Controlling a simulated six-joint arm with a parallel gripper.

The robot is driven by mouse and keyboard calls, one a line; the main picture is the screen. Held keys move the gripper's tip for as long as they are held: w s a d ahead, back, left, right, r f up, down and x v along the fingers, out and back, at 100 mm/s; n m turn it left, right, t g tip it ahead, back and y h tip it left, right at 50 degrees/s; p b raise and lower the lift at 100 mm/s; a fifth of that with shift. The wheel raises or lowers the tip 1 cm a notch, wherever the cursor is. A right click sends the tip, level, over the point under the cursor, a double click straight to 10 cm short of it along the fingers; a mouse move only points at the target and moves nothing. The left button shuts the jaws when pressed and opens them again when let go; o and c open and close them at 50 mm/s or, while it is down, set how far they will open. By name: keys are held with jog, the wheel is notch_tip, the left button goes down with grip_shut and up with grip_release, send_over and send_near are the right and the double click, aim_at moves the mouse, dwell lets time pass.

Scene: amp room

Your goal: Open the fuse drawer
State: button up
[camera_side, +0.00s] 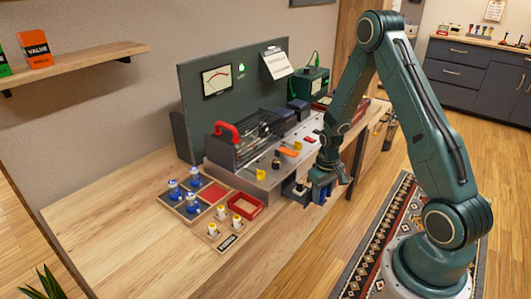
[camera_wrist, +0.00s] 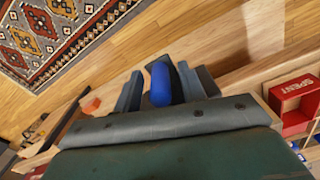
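A small dark drawer (camera_side: 296,190) sticks out from the lower front of the grey amp chassis (camera_side: 260,178), and a pale piece shows in it. I take it as the fuse drawer. My gripper (camera_side: 321,190) is low at the drawer's outer right end, close to it or touching; the side view does not settle which. In the wrist view, a rounded blue piece (camera_wrist: 160,82) sits between the two dark fingers of my gripper (camera_wrist: 165,88). Whether the fingers press on it cannot be told. The drawer's front is mostly hidden by the gripper.
A red SPENT bin (camera_side: 244,206) stands on the bench left of the drawer; it also shows in the wrist view (camera_wrist: 295,105). Beside it are a FUSES holder (camera_side: 226,230) and a tray of blue-topped tubes (camera_side: 190,215). The bench's front left is clear.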

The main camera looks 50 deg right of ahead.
jog(key=shift+r, duration=0.15)
notch_tip(320, 180, up, 14)
jog(key=shift+f, duration=0.2)
dwell(0.8)
jog(key=s+a+r+n+t, duration=0.2)
jog(key=s+a+r, duration=0.1)
jog(key=a+r, duration=0.85)
jog(key=s+a+r+t, duration=0.1)
jog(key=s+a+r, duration=0.2)
jog(key=s+r, duration=0.1)
jog(key=s+a+r+n+t, duration=0.1)
jog(key=s+a+r+t, duration=0.1)
jog(key=s, duration=0.5)
jog(key=shift+s+a+r+n+t, duration=0.3)
jog(key=shift+a+r, duration=0.6)
jog(key=shift+a, duration=0.35)
